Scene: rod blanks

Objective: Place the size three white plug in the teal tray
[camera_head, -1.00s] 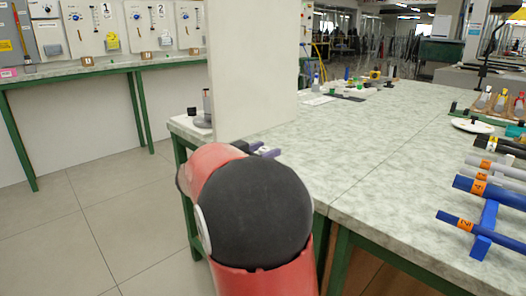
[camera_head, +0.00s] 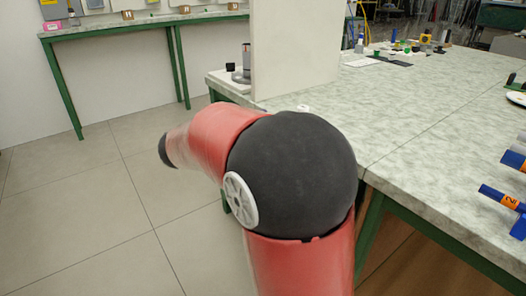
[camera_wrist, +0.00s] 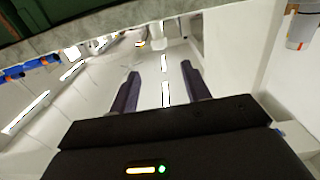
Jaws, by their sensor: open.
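My gripper (camera_wrist: 160,70) shows in the wrist view with its two dark fingers apart and nothing between them. In the head view my arm bends away to the left, beside the table edge, and the gripper itself is not visible there. I cannot make out a size three white plug or a teal tray in either view. Small items (camera_head: 405,50) stand at the far end of the table, too small to identify.
The marbled table (camera_head: 420,130) fills the right side, with a wide clear stretch. An upright pale panel (camera_head: 295,45) stands at its left end. Blue rods (camera_head: 502,197) lie at the right edge. A green-legged bench (camera_head: 130,25) stands at the back left; open floor lies between.

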